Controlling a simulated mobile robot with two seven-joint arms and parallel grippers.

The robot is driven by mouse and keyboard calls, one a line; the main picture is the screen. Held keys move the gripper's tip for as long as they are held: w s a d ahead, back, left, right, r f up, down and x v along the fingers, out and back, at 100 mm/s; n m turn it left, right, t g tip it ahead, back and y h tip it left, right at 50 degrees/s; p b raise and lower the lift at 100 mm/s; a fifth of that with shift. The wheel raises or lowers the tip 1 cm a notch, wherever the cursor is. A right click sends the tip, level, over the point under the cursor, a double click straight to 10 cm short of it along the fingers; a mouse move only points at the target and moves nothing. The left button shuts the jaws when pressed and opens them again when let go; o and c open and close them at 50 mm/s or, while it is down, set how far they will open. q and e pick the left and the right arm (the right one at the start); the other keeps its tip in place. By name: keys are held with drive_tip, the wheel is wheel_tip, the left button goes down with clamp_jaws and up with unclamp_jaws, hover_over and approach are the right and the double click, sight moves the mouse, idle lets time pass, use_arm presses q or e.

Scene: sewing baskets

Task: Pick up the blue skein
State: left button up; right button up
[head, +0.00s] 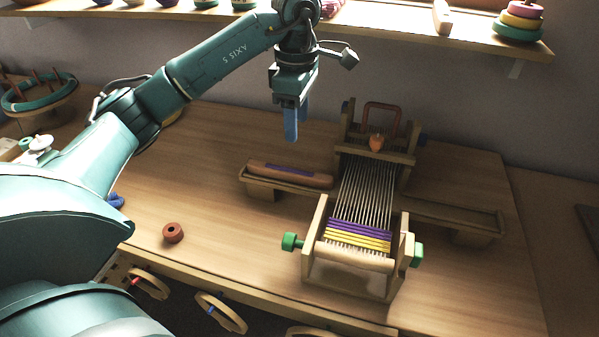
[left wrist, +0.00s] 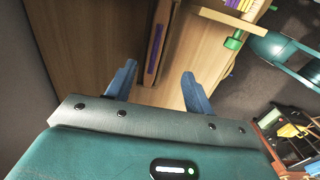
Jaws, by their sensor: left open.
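A small blue thing (head: 116,201), likely the blue skein, lies on the left part of the table, partly hidden by my left arm. I cannot make out its full shape. My left gripper (head: 291,122) points down above the back of the table, well to the right of the blue thing and apart from it. In the left wrist view its two blue fingers (left wrist: 158,85) are spread, with nothing held between them. The blue thing does not show there. My right gripper is not in view.
A loom (head: 365,262) with purple and yellow weaving stands right of centre. A wooden shuttle (head: 290,175) lies on its left side ledge. A brown ring-shaped piece (head: 173,233) sits at front left. A shelf (head: 390,18) runs along the wall. The table's left-middle is clear.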

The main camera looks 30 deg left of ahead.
use_arm(q)
hover_over(296, 171)
drive_tip(key=f, duration=0.7)
drive_tip(key=shift+s+d+f, duration=0.3)
drive_tip(key=shift+s, duration=0.05)
drive_tip(key=shift+w+a+f, duration=0.15)
drive_tip(key=shift+f, duration=1.25)
drive_tip(key=shift+w+a+f, duration=0.15)
drive_tip(key=shift+f, duration=1.2)
drive_tip(key=c, duration=1.1)
drive_tip(key=shift+r, duration=0.1)
